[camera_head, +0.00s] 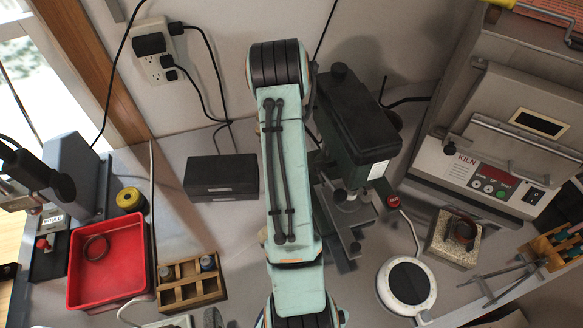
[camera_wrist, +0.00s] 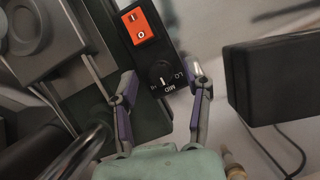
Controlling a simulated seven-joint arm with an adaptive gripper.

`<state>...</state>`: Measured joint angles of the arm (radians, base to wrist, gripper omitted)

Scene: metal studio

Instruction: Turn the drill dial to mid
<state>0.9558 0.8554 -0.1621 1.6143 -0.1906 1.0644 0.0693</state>
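The drill (camera_head: 358,125) is a dark green and black bench machine right of my arm in the head view. Its control panel is hidden there. In the wrist view the black panel carries a round black dial (camera_wrist: 160,71) below an orange rocker switch (camera_wrist: 142,23). LO, MID and HI labels sit around the dial's lower side. A small pale mark on the dial appears to face roughly MID, but its exact setting is hard to tell. My gripper (camera_wrist: 163,73) is open, with one finger on each side of the dial and visible gaps. My gripper is hidden in the head view.
A black box (camera_head: 221,177) stands on the bench left of my arm and shows large at right in the wrist view (camera_wrist: 275,80). A red tray (camera_head: 107,282), wooden rack (camera_head: 190,284), round white plate (camera_head: 424,292) and kiln (camera_head: 490,175) stand around.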

